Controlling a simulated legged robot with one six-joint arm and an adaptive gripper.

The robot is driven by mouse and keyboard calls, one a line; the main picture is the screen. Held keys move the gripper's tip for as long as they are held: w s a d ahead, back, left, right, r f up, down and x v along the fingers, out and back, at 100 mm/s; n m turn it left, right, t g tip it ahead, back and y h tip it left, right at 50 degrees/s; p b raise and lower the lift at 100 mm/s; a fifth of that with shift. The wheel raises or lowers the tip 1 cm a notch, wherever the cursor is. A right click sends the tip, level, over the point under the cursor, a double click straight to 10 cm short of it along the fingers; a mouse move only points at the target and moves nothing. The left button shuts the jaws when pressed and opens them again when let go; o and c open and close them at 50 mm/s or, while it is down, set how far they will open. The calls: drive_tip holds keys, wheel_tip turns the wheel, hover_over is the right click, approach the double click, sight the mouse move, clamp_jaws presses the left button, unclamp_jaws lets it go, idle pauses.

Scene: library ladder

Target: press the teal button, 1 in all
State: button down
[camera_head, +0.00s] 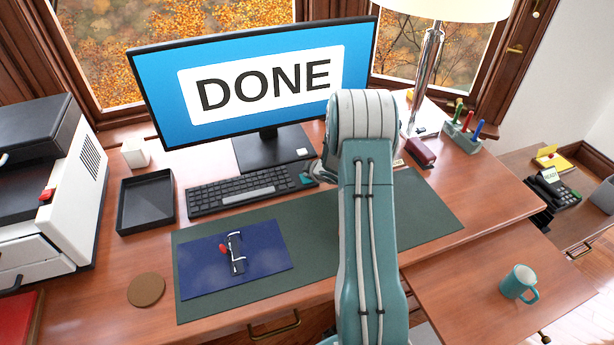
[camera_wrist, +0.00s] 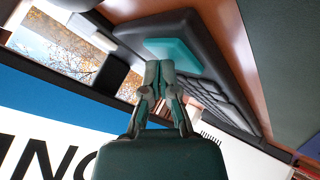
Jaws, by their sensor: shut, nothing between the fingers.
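The teal button (camera_head: 306,179) sits at the right end of the black keyboard (camera_head: 238,190) on the desk, partly hidden by my arm in the head view. In the wrist view the teal button (camera_wrist: 184,50) is a flat square on a dark base. My gripper (camera_wrist: 160,68) is shut and empty, with its fingertips right at the button's near edge. I cannot tell whether they touch it. In the head view my gripper (camera_head: 318,172) is mostly hidden behind my arm.
A monitor (camera_head: 255,80) reading DONE stands behind the keyboard. A green desk mat (camera_head: 420,210) with a blue sheet (camera_head: 205,275) lies in front. A black tray (camera_head: 146,202) is left of the keyboard. A maroon stapler (camera_head: 420,152) and lamp (camera_head: 425,80) stand to the right.

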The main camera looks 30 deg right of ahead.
drive_tip(key=shift+r, duration=0.85)
drive_tip(key=shift+r, duration=2.5)
